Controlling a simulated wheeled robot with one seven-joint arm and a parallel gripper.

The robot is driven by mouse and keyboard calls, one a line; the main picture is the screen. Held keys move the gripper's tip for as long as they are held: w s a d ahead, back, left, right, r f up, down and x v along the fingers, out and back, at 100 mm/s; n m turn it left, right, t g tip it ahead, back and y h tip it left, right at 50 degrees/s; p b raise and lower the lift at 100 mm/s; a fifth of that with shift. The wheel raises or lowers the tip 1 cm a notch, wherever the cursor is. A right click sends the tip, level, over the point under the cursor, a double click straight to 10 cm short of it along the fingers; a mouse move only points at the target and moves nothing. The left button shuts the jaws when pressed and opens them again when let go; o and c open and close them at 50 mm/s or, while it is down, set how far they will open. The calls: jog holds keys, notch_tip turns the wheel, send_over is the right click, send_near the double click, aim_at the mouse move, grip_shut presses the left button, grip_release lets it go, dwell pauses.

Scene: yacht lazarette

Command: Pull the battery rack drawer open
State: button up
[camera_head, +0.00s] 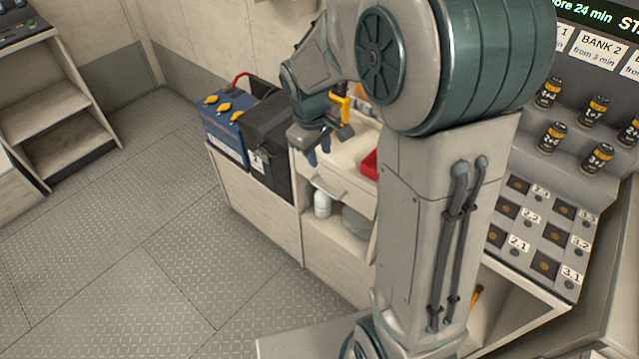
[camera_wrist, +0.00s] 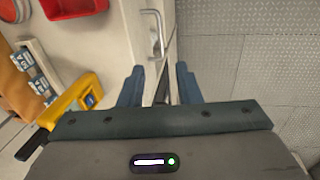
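A pale drawer front (camera_head: 340,188) is set under the counter top in the cabinet, above an open shelf. I see no clear gap around it. A metal bar handle (camera_wrist: 154,34) on a pale front shows in the wrist view, ahead of my fingertips. My gripper (camera_head: 318,150) is above and in front of the drawer in the head view.
Blue (camera_head: 226,130) and black (camera_head: 268,145) batteries stand left of the drawer. A red tray (camera_wrist: 75,8) and a yellow tool (camera_wrist: 75,100) lie on the counter. A battery rack (camera_head: 540,235) with numbered slots stands right. The plate floor (camera_head: 150,230) is clear.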

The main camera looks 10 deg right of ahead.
aim_at(324, 190)
jog(key=f, duration=0.5)
jog(key=w+d+f, duration=0.1)
jog(key=f, duration=0.4)
jog(key=w+f, duration=0.1)
jog(key=f, duration=0.4)
jog(key=shift+w+d, duration=0.15)
jog(key=shift+d, duration=0.25)
jog(key=shift+b, duration=0.3)
grip_shut()
